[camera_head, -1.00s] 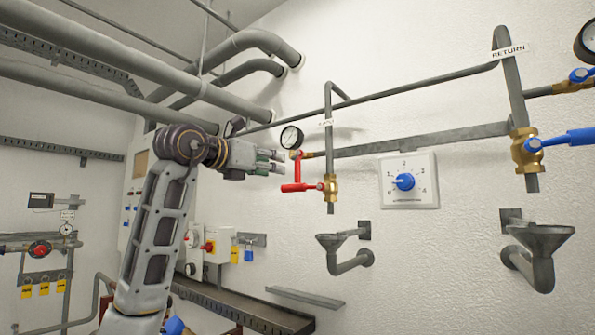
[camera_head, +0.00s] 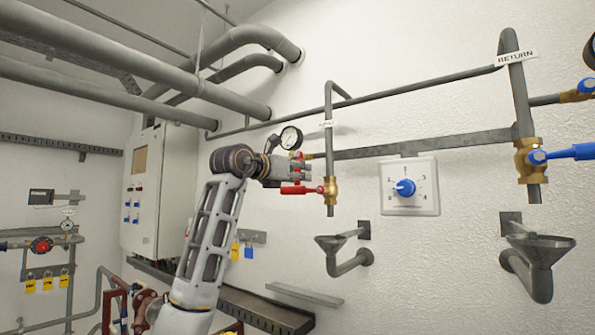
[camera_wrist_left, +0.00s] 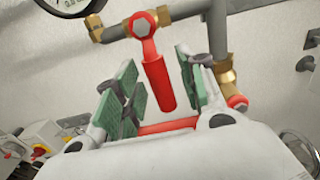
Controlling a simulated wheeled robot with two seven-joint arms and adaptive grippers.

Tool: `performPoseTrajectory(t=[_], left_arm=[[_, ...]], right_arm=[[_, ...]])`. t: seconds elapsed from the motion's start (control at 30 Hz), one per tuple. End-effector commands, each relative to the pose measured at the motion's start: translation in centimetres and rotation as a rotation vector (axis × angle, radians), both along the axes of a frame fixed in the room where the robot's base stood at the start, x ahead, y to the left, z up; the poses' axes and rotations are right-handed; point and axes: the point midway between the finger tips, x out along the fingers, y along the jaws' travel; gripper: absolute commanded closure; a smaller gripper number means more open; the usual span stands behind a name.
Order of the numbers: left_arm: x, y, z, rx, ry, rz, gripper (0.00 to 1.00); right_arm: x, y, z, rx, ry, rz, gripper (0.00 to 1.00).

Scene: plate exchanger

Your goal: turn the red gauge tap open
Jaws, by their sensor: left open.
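The red gauge tap is below the pressure gauge (camera_head: 290,138); in the head view only a bit of red (camera_head: 298,155) shows above my gripper. In the left wrist view its red lever (camera_wrist_left: 159,82) hangs down, slightly tilted, from a hub on brass fittings. My left gripper (camera_head: 302,171) is open, and in the left wrist view its green-padded fingers (camera_wrist_left: 160,92) stand on either side of the lever, with gaps showing. A second red handle (camera_head: 297,190) on the brass valve lies level just below my gripper. My right gripper is not in view.
The brass valve (camera_head: 330,190) with its vertical pipe is just right of my gripper. A blue-knob dial box (camera_head: 424,200) and a grey funnel (camera_head: 333,243) are farther right and below. A blue-handled valve (camera_head: 528,157) is at the far right.

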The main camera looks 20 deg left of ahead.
Motion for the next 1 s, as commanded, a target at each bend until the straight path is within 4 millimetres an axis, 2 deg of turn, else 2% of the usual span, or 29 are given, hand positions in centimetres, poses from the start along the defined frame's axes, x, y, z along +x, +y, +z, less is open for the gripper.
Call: performPoseTrajectory(t=[0.37,0.7,1.0], left_arm=[[0.37,-0.13,-0.06,0.000,0.000,0.000,0.60],[0.35,-0.12,-0.05,0.000,0.000,0.000,1.00],[0.33,-0.09,-0.04,0.001,0.000,0.000,1.00]], right_arm=[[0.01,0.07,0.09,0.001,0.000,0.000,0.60],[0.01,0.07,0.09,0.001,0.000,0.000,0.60],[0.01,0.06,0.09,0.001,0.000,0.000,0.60]])
